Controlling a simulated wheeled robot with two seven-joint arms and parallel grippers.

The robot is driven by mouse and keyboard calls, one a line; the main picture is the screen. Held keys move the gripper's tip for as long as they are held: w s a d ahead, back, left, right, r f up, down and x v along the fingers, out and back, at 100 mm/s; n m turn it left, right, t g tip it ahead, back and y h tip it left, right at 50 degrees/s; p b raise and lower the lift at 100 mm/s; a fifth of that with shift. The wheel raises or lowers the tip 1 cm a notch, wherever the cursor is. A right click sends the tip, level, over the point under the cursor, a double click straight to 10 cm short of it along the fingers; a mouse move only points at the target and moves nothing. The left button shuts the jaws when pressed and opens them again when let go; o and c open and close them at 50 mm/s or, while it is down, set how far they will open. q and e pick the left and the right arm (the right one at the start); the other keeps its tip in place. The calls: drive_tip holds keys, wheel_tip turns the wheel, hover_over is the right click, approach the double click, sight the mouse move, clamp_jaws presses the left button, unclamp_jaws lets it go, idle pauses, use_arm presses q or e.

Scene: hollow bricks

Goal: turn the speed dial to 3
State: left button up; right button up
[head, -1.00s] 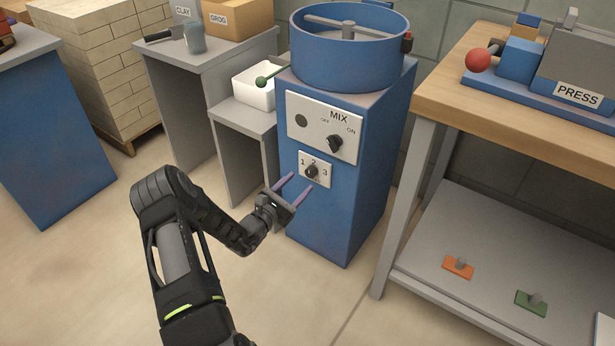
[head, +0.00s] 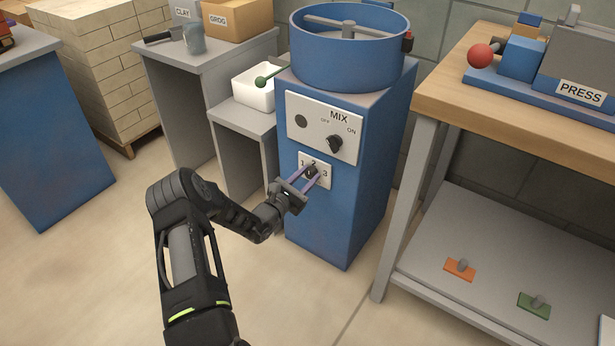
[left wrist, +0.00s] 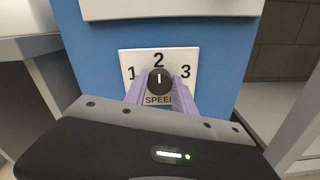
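The speed dial (left wrist: 159,80) is a round black knob with a white pointer mark, on a white plate (left wrist: 188,57) numbered 1, 2 and 3. In the left wrist view its mark points up at 2. In the head view the dial (head: 311,172) sits low on the front of the blue mixer (head: 322,225). My left gripper (head: 304,178) has its two purple fingers apart, one on either side of the dial. In the left wrist view the fingers (left wrist: 160,92) reach the dial's lower sides; whether they touch it I cannot tell. My right gripper is not in view.
The mixer's upper panel holds a black MIX switch (head: 335,143) marked OFF and ON, above the dial plate. A wooden workbench (head: 470,105) with the press stands to the right. A grey stand (head: 247,119) with a white bin (head: 254,90) is at the left.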

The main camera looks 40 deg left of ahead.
use_arm(q)
clamp_jaws()
drive_tip(key=shift+m, duration=0.4)
drive_tip(key=m, duration=0.4)
drive_tip(key=shift+d, duration=0.1)
drive_tip(key=m, duration=0.5)
drive_tip(key=shift+f, duration=0.1)
idle(0.4)
drive_tip(key=o, duration=0.5)
unclamp_jaws()
drive_tip(key=shift+o, duration=0.2)
